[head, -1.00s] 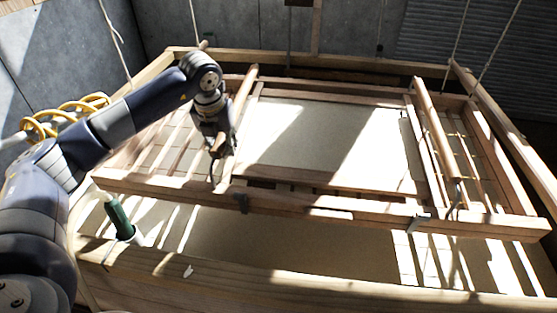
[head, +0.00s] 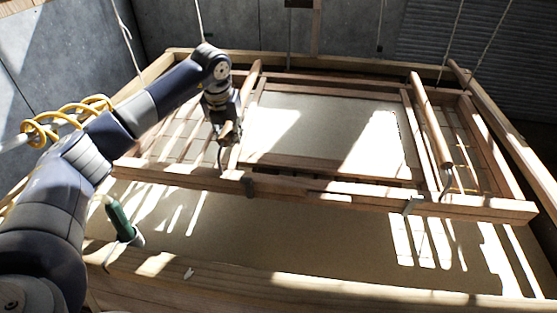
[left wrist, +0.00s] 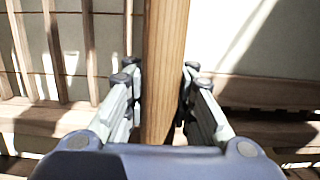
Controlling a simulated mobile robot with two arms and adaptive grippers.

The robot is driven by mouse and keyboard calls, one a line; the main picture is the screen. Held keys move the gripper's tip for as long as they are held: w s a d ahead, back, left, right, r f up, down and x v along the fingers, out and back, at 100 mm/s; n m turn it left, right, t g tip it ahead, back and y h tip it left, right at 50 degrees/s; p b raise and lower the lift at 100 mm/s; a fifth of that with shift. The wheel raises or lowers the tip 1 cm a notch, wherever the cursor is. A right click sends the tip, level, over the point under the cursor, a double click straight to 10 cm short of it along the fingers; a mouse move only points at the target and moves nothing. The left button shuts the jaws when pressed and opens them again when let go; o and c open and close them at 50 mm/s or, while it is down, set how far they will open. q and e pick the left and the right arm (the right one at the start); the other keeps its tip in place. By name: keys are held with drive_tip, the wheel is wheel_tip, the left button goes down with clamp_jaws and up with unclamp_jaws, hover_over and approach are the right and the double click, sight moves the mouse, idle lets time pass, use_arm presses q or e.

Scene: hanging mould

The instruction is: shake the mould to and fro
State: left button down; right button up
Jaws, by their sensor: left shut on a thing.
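The hanging mould is a wooden frame (head: 330,190) around a pale flat sheet (head: 325,130), and it fills the middle of the head view. It hangs on ropes over a wooden vat. A round wooden bar (head: 250,82) runs from back to front on its left side. My left gripper (head: 226,130) is shut on the near part of this bar. In the left wrist view the bar (left wrist: 165,40) passes between the two fingers (left wrist: 160,85). A matching bar (head: 432,118) on the right side is free. My right gripper is not in view.
The vat's front edge (head: 300,286) crosses the bottom, with tan contents (head: 290,240) below the mould. Ropes (head: 125,35) rise at both sides. Grey walls close the back.

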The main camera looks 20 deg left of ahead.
sight(220, 149)
use_arm(q)
drive_tip(key=shift+w+a, duration=0.1)
drive_tip(key=shift+w, duration=0.1)
drive_tip(key=s, duration=0.2)
drive_tip(key=s+d, duration=0.1)
drive_tip(key=s, duration=0.2)
drive_tip(key=s+d, duration=0.1)
drive_tip(key=s, duration=0.2)
drive_tip(key=shift+w, duration=0.15)
drive_tip(key=w, duration=0.2)
drive_tip(key=w+a, duration=0.1)
drive_tip(key=w, duration=0.2)
drive_tip(key=w+a, duration=0.1)
drive_tip(key=w, duration=0.1)
drive_tip(key=shift+w, duration=0.35)
drive_tip(key=shift+s, duration=0.1)
